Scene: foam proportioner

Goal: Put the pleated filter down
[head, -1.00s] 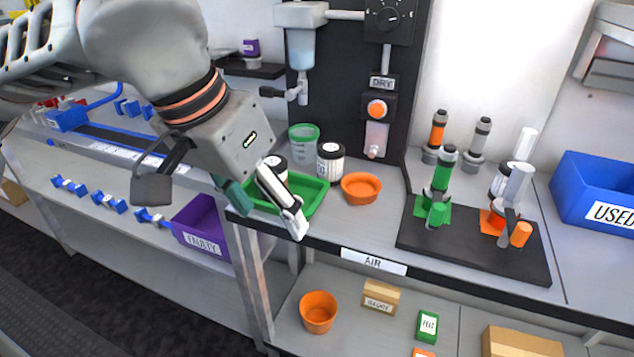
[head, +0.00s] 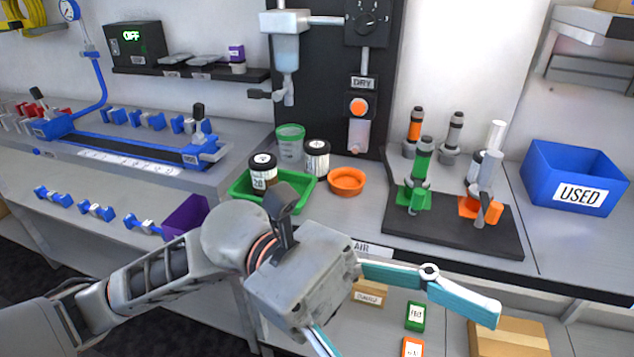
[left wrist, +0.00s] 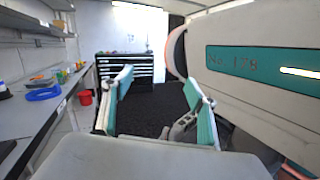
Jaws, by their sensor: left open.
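Two black-lidded cylinders stand at the green tray (head: 308,194). One black-lidded cylinder (head: 263,172) stands in the tray, and the other (head: 316,158) stands at its back right edge. Both are upright with pale sides; I cannot tell for certain which is the pleated filter. My left gripper (head: 405,328) is in front of the bench, below and right of the tray, apart from both cylinders. Its teal-lined fingers are spread and empty, and the lower fingertip is cut off by the picture edge. The left wrist view shows its open fingers (left wrist: 157,92) with nothing between them. My right gripper does not show.
An orange bowl (head: 347,181) sits right of the tray. A black plate (head: 450,236) carries upright green and orange-marked fittings. A blue USED bin (head: 574,178) stands at the right. A purple bin (head: 186,217) is on the lower left shelf. Boxes lie under the bench.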

